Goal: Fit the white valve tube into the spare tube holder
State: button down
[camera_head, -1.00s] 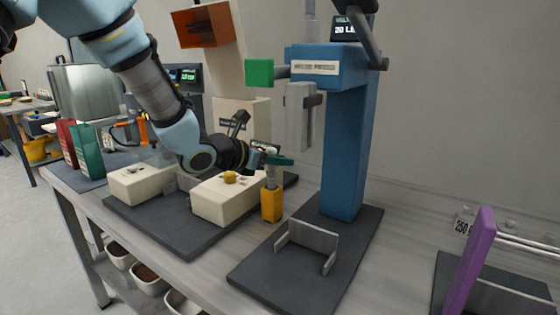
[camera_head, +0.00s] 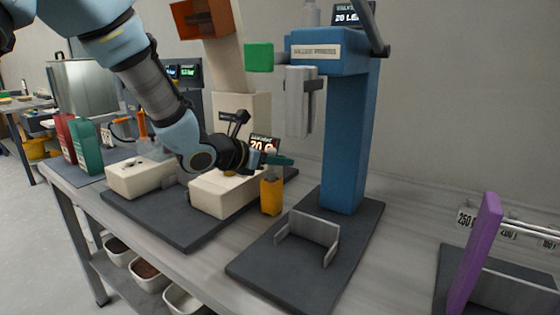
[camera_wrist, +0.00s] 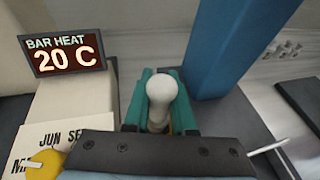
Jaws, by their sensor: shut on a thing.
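The white valve tube (camera_wrist: 160,95) shows its rounded white top between the green fingers of my gripper (camera_wrist: 160,108) in the wrist view. My gripper (camera_head: 282,160) is shut on the tube. In the head view it is just above an orange-yellow block (camera_head: 271,196), which looks like the spare tube holder, standing upright on the bench. The tube's lower part seems to be at or inside the top of this holder; how deep it sits I cannot tell.
A blue press (camera_head: 343,140) stands close on the right, with a grey bracket (camera_head: 314,228) on its dark base. A cream block (camera_head: 222,196) is close on the left, and a "20 C" display (camera_wrist: 62,54) stands behind it. A purple upright (camera_head: 474,254) is at the far right.

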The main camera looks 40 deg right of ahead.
jog(key=shift+f+b, duration=0.65)
jog(key=shift+b, duration=0.05)
jog(key=c, duration=0.7)
grip_release()
jog(key=shift+f, duration=0.1)
jog(key=shift+o, duration=0.2)
jog(key=shift+a, duration=0.1)
jog(key=v, duration=1)
jog(key=shift+a+b, duration=0.25)
jog(key=shift+b, duration=0.1)
jog(key=w+a+f+m+y+p, duration=0.2)
jog(key=a+m+y+p, duration=0.2)
jog(key=a, duration=1.7)
jog(key=w+a+f+m+t+y+p, duration=0.1)
jog(key=w+a+f+m+y+p, duration=0.1)
jog(key=a+m+y+p, duration=0.3)
jog(key=a+m+y, duration=0.4)
jog(key=a+m, duration=0.6)
jog(key=a, duration=0.5)
jog(key=shift+a+t+y, duration=0.3)
jog(key=shift+a+y, duration=0.05)
jog(key=shift+y, duration=0.05)
